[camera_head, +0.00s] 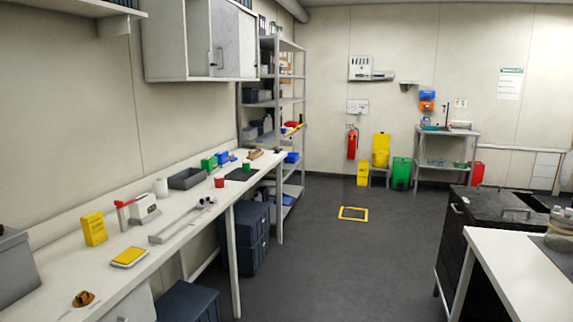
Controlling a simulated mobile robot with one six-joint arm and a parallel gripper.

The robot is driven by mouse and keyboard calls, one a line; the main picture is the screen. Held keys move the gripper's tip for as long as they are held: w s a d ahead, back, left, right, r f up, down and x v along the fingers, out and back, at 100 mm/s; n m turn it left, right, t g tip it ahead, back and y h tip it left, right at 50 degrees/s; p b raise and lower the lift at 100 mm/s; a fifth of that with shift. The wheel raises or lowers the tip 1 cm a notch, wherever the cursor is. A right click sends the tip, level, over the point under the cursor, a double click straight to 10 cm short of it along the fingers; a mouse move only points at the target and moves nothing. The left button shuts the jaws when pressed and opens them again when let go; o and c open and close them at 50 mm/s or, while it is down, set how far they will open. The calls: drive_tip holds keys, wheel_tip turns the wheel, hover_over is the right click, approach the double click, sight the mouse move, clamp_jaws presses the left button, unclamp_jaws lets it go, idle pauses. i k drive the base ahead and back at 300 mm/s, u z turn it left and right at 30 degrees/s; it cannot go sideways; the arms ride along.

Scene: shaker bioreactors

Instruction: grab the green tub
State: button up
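Several green things show, and I cannot tell for sure which one is the tub. A small green cup-shaped container (246,167) stands near the far end of the long white bench (150,254), by a dark mat. A green box-shaped bin (209,163) stands further back on the bench, left of a blue bin. A larger green container (401,173) stands on the floor at the back wall, right of a yellow one. My gripper is not in view.
A red cup (219,181), grey tray (186,178), white jar (160,187) and yellow box (93,228) stand on the bench. Dark blue crates (250,238) sit under it. A black cabinet (482,235) and white table (520,275) stand right. The middle floor is mostly clear, with a yellow-framed floor square (353,214).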

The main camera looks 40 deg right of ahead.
sight(246, 164)
drive_tip(key=u, duration=0.15)
drive_tip(key=k, duration=0.2)
drive_tip(key=z, duration=1.1)
drive_tip(key=k, duration=0.9)
drive_tip(key=u, duration=0.15)
drive_tip(key=i, duration=0.9)
drive_tip(key=u, duration=0.05)
